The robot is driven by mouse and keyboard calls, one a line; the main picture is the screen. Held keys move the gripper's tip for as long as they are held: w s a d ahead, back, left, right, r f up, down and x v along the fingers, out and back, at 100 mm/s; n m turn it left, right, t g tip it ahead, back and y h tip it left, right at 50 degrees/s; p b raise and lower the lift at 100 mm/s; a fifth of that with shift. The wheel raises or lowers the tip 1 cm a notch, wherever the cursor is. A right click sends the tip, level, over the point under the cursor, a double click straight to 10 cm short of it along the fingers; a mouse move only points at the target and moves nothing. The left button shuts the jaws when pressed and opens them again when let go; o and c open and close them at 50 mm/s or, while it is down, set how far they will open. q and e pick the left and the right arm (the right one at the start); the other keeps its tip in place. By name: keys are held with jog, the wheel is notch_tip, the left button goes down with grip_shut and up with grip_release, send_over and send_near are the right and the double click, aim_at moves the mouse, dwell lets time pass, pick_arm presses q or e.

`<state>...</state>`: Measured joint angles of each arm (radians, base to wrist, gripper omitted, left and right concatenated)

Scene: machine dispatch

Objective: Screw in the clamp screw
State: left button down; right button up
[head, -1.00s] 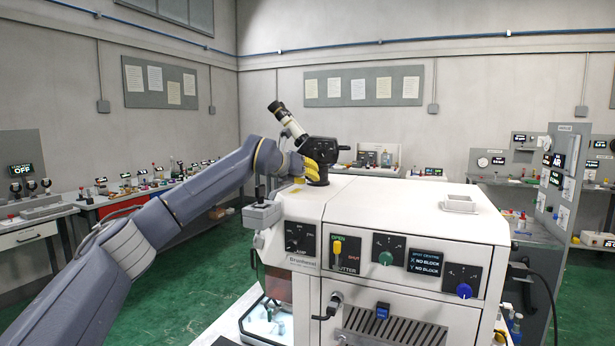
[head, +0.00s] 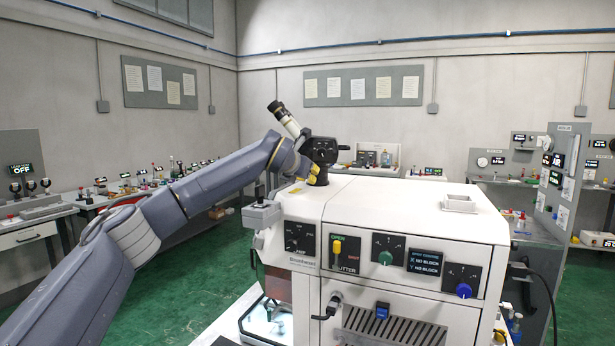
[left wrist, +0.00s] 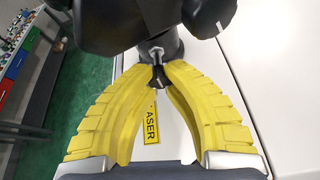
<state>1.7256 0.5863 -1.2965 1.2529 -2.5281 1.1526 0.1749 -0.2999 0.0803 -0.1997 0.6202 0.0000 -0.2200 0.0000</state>
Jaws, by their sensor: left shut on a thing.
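The clamp screw shows in the left wrist view as a metal shank with a small black knob (left wrist: 157,84) below a black collar (left wrist: 160,45). My left gripper (left wrist: 159,72) has its yellow fingertips closed on the two sides of the knob. In the head view my left gripper (head: 303,168) is at the left side of the black microscope mount (head: 321,152) on top of the white machine (head: 400,208). The screw itself is hidden there by the fingers and arm. My right gripper does not show.
A white and black eyepiece tube (head: 284,118) rises up and left from the mount, above my gripper. A small white square tray (head: 459,203) sits on the machine top. A grey block (head: 262,213) stands at the machine's left edge.

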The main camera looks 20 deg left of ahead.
pick_arm(q)
jog(key=shift+r, duration=0.2)
jog(key=c, duration=1.2)
grip_release()
jog(key=shift+f, duration=0.1)
jog(key=shift+s, duration=0.1)
jog(key=v, duration=1.2)
